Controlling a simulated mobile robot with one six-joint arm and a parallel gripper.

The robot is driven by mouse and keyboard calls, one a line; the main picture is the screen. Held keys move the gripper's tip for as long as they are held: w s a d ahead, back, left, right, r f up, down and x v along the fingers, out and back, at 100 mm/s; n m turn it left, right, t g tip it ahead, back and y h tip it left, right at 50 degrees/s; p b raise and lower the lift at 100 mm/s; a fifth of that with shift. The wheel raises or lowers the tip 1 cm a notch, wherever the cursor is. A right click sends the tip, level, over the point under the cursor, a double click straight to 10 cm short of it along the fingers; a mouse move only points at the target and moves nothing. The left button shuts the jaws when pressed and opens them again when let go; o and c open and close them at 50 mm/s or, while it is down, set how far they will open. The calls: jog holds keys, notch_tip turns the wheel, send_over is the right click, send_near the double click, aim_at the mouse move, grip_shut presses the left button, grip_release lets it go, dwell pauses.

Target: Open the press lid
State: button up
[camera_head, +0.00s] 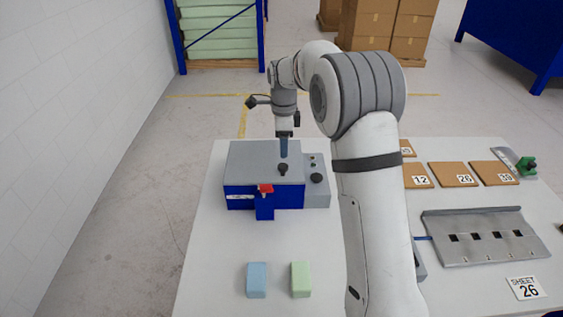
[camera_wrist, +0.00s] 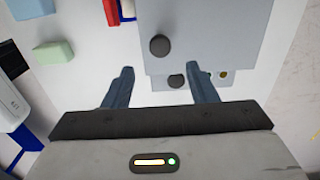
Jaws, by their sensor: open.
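The press (camera_head: 238,190) is a blue box on the table with a flat grey lid (camera_head: 250,158) that looks closed. A black knob (camera_head: 283,169) stands on the lid, and a red latch part (camera_head: 265,188) is at the front. In the wrist view the lid (camera_wrist: 215,25) and its round knob (camera_wrist: 160,45) show beyond the fingertips, and the red part (camera_wrist: 112,12) is at the top. My gripper (camera_head: 284,150) is over the lid, behind the knob. Its fingers (camera_wrist: 160,75) are apart and empty; the knob is not between them. Fingertip height above the lid is unclear.
A grey control box (camera_head: 316,190) with a dark knob adjoins the press on the right. A blue foam block (camera_head: 257,279) and a green one (camera_head: 301,279) lie in front. Numbered brown boards (camera_head: 455,174) and a slotted metal plate (camera_head: 485,237) are on the right.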

aim_at(283, 165)
notch_tip(283, 165, down, 8)
jog(key=shift+r+p, duration=0.1)
jog(key=shift+p, duration=0.6)
jog(key=shift+c, duration=0.2)
grip_shut()
jog(key=shift+a+r, duration=0.1)
